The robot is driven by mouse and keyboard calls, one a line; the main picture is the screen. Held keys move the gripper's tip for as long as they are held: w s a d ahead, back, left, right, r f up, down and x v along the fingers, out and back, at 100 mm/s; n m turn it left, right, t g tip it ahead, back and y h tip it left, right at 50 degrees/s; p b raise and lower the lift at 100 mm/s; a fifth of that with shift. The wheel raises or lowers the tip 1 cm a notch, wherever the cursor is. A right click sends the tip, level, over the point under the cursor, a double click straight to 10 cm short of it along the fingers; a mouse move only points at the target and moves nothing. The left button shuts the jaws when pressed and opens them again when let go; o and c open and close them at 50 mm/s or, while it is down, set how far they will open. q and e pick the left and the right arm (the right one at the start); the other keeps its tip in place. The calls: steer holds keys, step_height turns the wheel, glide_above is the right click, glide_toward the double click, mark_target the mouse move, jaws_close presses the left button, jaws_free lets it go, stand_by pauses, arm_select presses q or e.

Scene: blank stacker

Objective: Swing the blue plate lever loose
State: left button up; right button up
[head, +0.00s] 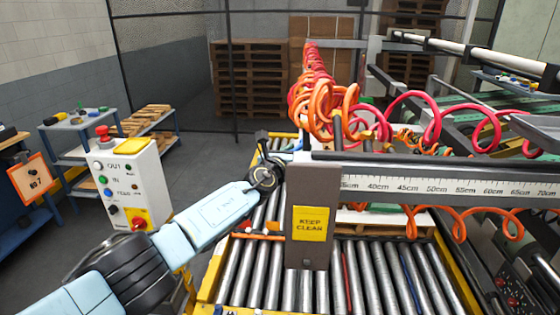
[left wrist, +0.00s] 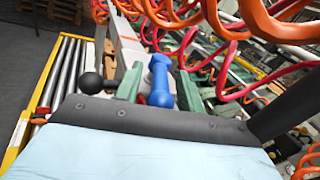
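The blue plate lever (left wrist: 160,82) shows in the left wrist view as a rounded blue handle, upright in the picture. It lies between the two green fingers of my left gripper (left wrist: 158,88), with a narrow gap visible on each side. The gripper looks open; I cannot tell whether the lever is fully between the fingertips or just beyond them. In the head view my left arm reaches in from the lower left to the machine's beam end, where my left gripper (head: 283,158) is small and partly hidden. My right gripper is in neither view.
A black ball knob (left wrist: 91,83) stands just left of the fingers. Red and orange coiled hoses (head: 325,95) hang over the beam with its ruler (head: 440,187). A post with a yellow sign (head: 309,223) stands right of my gripper, above the rollers (head: 375,275). A control box (head: 128,185) stands left.

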arm_select(q)
steer(key=p+v, duration=0.2)
steer(key=p, duration=0.1)
steer(key=shift+a+r, duration=0.1)
steer(key=shift+r, duration=0.15)
steer(key=shift+s+a, duration=0.15)
steer(key=shift+s, duration=0.1)
steer(key=p+v, duration=0.1)
steer(key=v, duration=0.9)
steer(key=shift+f, duration=0.3)
steer(key=shift+c, duration=0.3)
